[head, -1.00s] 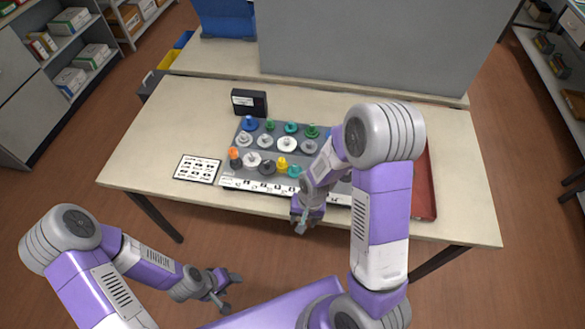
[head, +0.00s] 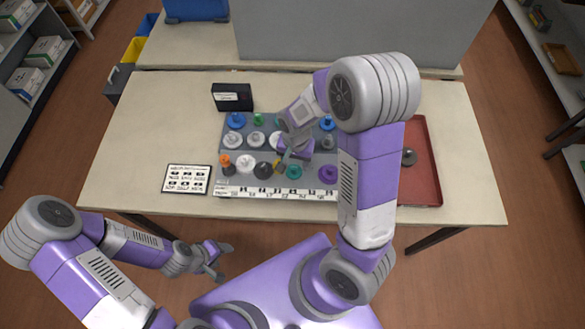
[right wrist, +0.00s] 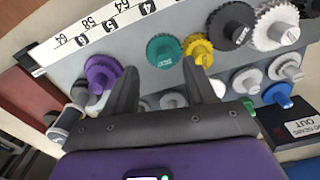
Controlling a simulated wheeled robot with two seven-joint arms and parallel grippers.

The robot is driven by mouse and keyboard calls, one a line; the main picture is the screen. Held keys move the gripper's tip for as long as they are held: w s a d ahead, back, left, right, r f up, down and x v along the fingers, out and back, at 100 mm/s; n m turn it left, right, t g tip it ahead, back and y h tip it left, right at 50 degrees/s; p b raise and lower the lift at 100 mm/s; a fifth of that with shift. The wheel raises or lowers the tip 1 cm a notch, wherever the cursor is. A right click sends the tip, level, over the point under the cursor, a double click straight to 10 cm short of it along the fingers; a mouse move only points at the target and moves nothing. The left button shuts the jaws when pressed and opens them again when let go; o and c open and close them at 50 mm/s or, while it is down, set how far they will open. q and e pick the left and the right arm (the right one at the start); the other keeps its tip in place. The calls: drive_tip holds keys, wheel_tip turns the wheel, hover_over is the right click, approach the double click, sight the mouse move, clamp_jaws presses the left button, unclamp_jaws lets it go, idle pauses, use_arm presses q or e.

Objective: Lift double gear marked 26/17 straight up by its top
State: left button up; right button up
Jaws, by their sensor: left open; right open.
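Several gears stand in rows on a grey rack (head: 225,182) on the table; I cannot read 26/17 on any of them. In the right wrist view, a teal gear (right wrist: 163,51), a yellow gear (right wrist: 199,49) and a purple gear (right wrist: 103,72) stand in the row near the number strip, with white gears (right wrist: 248,80) behind. My right gripper (head: 290,161) is open and empty above the rack, near the yellow and teal gears; its fingers (right wrist: 158,64) hide part of the gears behind. My left gripper (head: 221,262) is open and empty, off the table's front edge.
A red tray (head: 425,185) with a dark round part (head: 409,157) lies right of the rack, partly behind my right arm. A black box (head: 232,97) stands behind the rack. A printed card (head: 187,179) lies to the left.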

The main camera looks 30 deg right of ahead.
sight(294, 167)
drive_tip(key=f, duration=0.4)
drive_tip(key=shift+w+f+b, duration=0.25)
drive_tip(key=shift+w+b, duration=0.05)
drive_tip(key=shift+w, duration=0.05)
drive_tip(key=shift+s+a, duration=0.1)
drive_tip(key=shift+c, duration=0.3)
clamp_jaws()
